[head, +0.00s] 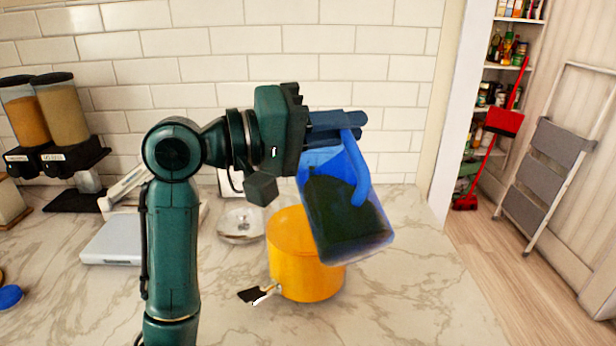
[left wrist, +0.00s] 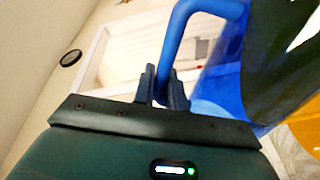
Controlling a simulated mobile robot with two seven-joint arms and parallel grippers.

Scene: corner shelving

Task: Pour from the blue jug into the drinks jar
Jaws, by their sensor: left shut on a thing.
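My left gripper (head: 356,122) is shut on the handle of the blue jug (head: 335,165). The jug is see-through blue, holds dark contents and is tilted in the air. In the left wrist view the fingers (left wrist: 163,90) close around the handle, with the jug's body (left wrist: 222,80) to the right. The drinks jar (head: 290,262) is orange-yellow, with a tap at its lower front left, and stands on the counter. The jug overlaps the jar's right side and hides part of its rim. I cannot see any stream between them. My right gripper is not in view.
A glass bowl (head: 240,224) sits just left of the jar. A white scale-like device (head: 112,240) and two dry-food dispensers (head: 50,125) stand further left. The marble counter (head: 420,290) is clear at front right. A folded step stool (head: 545,165) leans beyond the counter.

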